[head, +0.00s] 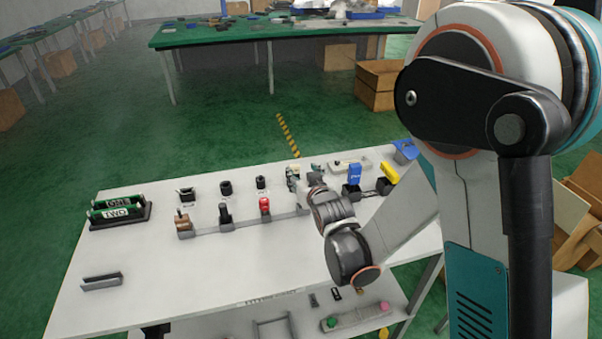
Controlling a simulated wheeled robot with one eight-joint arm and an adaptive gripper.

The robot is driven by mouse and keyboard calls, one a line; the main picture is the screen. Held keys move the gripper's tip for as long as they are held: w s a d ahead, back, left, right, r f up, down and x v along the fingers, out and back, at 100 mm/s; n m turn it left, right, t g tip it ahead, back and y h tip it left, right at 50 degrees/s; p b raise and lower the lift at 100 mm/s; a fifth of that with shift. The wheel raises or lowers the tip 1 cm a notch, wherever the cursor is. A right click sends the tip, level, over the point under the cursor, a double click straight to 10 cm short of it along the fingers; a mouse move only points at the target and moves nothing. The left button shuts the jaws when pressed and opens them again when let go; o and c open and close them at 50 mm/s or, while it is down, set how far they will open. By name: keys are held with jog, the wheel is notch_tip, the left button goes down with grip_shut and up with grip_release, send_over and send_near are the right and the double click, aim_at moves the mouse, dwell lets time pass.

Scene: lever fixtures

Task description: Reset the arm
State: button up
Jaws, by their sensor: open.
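My arm comes in from the right and reaches over the white table (160,262). My gripper (314,176) is small in the head view, above the back middle of the table near the fixtures, and is open. I see nothing held in it, though its fingertips are hard to make out. Beside it to the left is a cream and green fixture (293,177). My wrist hides part of the fixture row.
Along the row stand a red lever fixture (265,205), a dark one (225,212), a brown one (183,222), a blue one (355,173) and a yellow one (389,173). A rack labelled ONE and TWO (120,211) stands left. The table's front left is mostly clear.

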dwell(0.4)
jog(key=s+d+r+m+g+h, duration=0.2)
jog(key=s+d+r+g, duration=0.1)
jog(key=s+d+r, duration=0.75)
jog(key=s+d+g, duration=0.1)
jog(key=s+d, duration=0.2)
jog(key=s, duration=0.4)
jog(key=s+d+f+g+h, duration=0.1)
jog(key=s+d, duration=0.2)
jog(key=s, duration=0.5)
jog(key=s+d+m+g+h, duration=0.1)
jog(key=s+d+g, duration=0.1)
jog(key=s, duration=0.5)
jog(key=shift+s+d+f, duration=0.15)
jog(key=shift+s+d, duration=0.05)
jog(key=shift+d, duration=0.55)
